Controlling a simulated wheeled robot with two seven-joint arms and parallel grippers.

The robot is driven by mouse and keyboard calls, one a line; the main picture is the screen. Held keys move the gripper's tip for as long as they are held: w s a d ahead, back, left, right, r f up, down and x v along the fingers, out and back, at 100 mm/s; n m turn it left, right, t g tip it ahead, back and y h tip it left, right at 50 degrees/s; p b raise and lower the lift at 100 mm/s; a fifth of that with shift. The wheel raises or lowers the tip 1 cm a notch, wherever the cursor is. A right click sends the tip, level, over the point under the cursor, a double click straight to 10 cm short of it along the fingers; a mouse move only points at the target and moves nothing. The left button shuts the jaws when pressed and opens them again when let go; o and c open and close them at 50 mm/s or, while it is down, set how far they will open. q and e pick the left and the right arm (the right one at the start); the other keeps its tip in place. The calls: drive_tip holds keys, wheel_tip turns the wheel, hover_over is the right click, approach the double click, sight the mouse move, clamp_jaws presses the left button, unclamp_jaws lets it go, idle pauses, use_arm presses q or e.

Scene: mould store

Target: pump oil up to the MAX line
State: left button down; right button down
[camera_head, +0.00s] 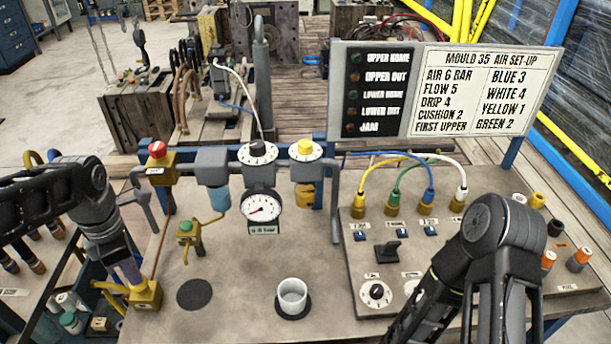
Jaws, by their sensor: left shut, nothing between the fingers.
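My left gripper (118,252) points down at the left of the bench, shut and empty. Just below it is a yellow block (147,294) with a pale purplish upright part (129,271); I cannot tell whether the gripper touches it. An amber bowl (305,193), with oil-like colour, hangs under a grey body with a yellow knob (305,147). Its MAX line and oil level are too small to read. A bluish bowl (219,198) hangs to its left. The pressure gauge (262,208) sits between them. My right arm shows at lower right; its gripper is out of view.
A white cup (292,295) stands on a dark round pad. Another dark pad (194,294) is empty. A green-button valve (186,229) and a red-knob valve (157,150) stand nearby. Coloured hoses plug into the panel (355,262) on the right. A set-up board (480,92) stands behind.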

use_arm(q)
drive_tip(key=shift+f, duration=0.25)
drive_tip(key=shift+r+p, duration=1.5)
drive_tip(key=shift+r, duration=0.45)
drive_tip(key=shift+f+b, duration=1.45)
drive_tip(key=shift+f, duration=0.55)
drive_tip(key=shift+r, duration=0.15)
drive_tip(key=shift+r+p, duration=1.6)
drive_tip(key=shift+r, duration=0.25)
